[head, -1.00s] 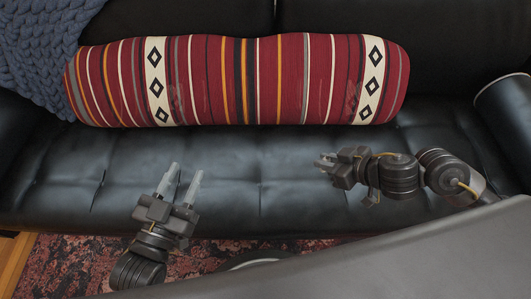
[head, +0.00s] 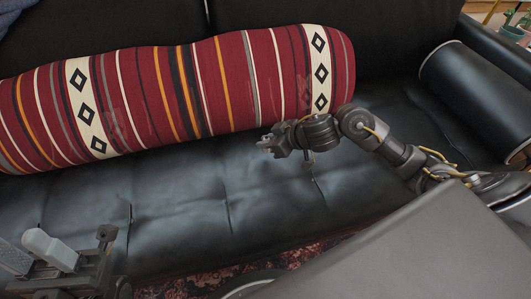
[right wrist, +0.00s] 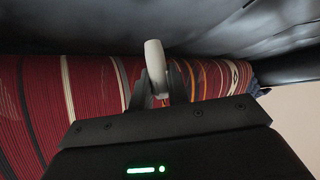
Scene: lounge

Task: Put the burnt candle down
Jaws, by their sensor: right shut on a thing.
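The burnt candle (right wrist: 154,60) is a short, pale, off-white stub in the right wrist view. My right gripper (right wrist: 158,84) is shut on it, and the candle sticks out past the fingertips. In the head view my right gripper (head: 266,145) is over the black sofa seat, close to the front of the striped cushion. The candle is too small to make out clearly there. My left gripper (head: 32,250) is at the lower left of the head view, its two grey fingers apart with nothing seen between them.
A long red striped cushion (head: 215,90) lies along the back of the black leather sofa (head: 175,210). The seat in front of it is bare. Potted plants (head: 515,32) show at the top right corner.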

